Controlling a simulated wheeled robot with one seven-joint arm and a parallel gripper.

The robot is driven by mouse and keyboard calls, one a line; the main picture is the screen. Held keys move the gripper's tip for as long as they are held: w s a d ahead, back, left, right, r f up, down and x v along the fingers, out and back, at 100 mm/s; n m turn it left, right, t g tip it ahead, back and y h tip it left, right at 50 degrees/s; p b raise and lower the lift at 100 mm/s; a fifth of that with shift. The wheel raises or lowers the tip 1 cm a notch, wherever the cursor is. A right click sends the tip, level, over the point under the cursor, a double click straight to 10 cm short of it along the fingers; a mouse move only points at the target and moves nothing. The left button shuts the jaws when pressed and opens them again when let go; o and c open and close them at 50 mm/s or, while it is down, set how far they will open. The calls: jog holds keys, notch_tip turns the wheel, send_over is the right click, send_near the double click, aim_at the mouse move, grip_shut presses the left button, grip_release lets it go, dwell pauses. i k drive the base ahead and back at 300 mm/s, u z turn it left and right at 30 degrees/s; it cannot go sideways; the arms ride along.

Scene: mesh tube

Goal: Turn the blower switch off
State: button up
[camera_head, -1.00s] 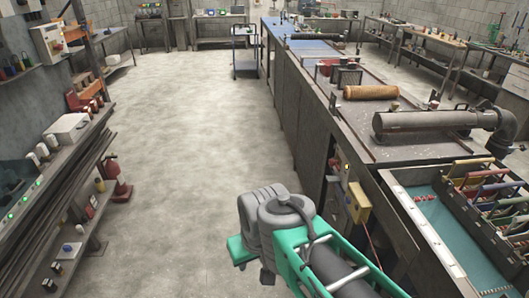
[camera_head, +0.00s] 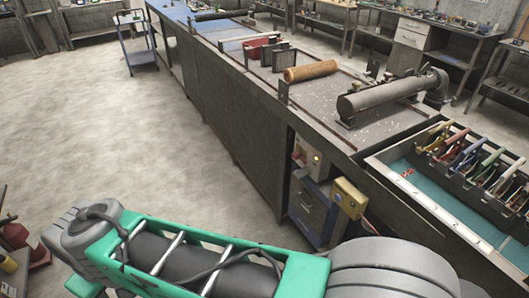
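A small pale control box (camera_head: 307,158) with a lit amber lamp and a reddish part is on the front of the long bench, below its top. It looks like a switch box, but its switch position is too small to tell. A yellow box (camera_head: 349,198) sits lower and to its right, beside a dark blue-grey unit (camera_head: 316,212) under the bench. I cannot tell which of these is the blower. My green and grey arm crosses the bottom of the view, left of and below these boxes. My gripper is not in view.
The long bench (camera_head: 235,100) carries a brown roll (camera_head: 310,71) and a dark metal tube (camera_head: 385,97). A teal-lined tray (camera_head: 440,205) with coloured-handled tools is at the right. The floor (camera_head: 110,130) left of the bench is clear. A cart (camera_head: 137,45) stands further back.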

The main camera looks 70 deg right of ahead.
aim_at(295, 155)
jog(key=z, duration=0.5)
jog(key=i, duration=1.4)
jog(key=z, duration=0.8)
jog(key=i, duration=0.25)
jog(key=z, duration=0.25)
